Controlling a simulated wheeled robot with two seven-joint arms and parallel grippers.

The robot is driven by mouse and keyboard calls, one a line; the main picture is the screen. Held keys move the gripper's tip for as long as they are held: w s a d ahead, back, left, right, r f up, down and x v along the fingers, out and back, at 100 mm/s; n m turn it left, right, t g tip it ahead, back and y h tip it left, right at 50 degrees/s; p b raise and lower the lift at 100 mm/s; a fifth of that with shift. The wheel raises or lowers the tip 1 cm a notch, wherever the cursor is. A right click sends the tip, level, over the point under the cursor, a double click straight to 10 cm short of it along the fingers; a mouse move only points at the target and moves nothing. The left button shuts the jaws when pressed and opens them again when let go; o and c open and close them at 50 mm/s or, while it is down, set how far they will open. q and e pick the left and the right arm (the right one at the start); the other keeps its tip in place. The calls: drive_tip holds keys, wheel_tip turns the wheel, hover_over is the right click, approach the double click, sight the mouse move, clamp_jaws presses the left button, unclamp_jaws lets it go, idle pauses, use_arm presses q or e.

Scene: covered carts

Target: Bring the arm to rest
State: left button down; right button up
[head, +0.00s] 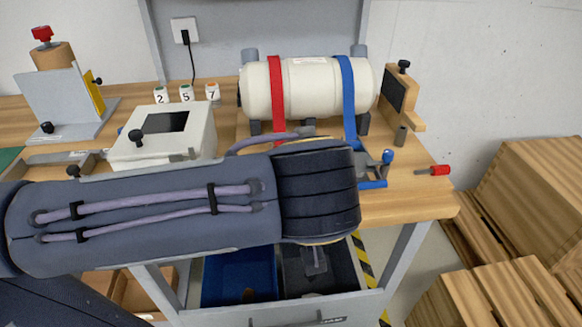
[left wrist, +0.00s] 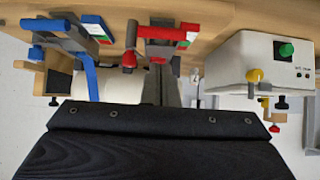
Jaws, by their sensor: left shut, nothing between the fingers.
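My left arm (head: 170,215) comes in from the left in the head view and lies across the front of the workbench (head: 410,205). It ends in a dark ribbed sleeve (head: 318,192) in front of the tank. The gripper cannot be made out clearly there. In the left wrist view, dark grey fingers (left wrist: 168,86) of my left gripper appear beyond the black cover, close together and empty. My right gripper is in neither view.
On the bench stand a cream tank (head: 315,88) with red (head: 277,100) and blue (head: 347,95) straps, and a white box (head: 125,150) with a dark screen. A red-handled tool (head: 438,170) lies right. Below are a blue bin (head: 235,272) and wooden crates (head: 535,200) at the right.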

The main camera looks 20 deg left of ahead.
use_arm(q)
drive_tip(key=f+v, duration=0.1)
drive_tip(key=v, duration=0.9)
drive_tip(key=s+a+f+m+g+h, duration=0.2)
drive_tip(key=a+f+h, duration=0.2)
drive_tip(key=f, duration=0.7)
drive_tip(key=s+a+f+m+g+h, duration=0.15)
drive_tip(key=a+f+h, duration=0.3)
drive_tip(key=f, duration=0.55)
wheel_tip(320, 180, up, 14)
drive_tip(key=m+p, duration=0.1)
drive_tip(key=p, duration=1.4)
drive_tip(key=shift+d, duration=0.25)
drive_tip(key=shift+w+t+h, duration=0.1)
drive_tip(key=shift+t+h, duration=0.15)
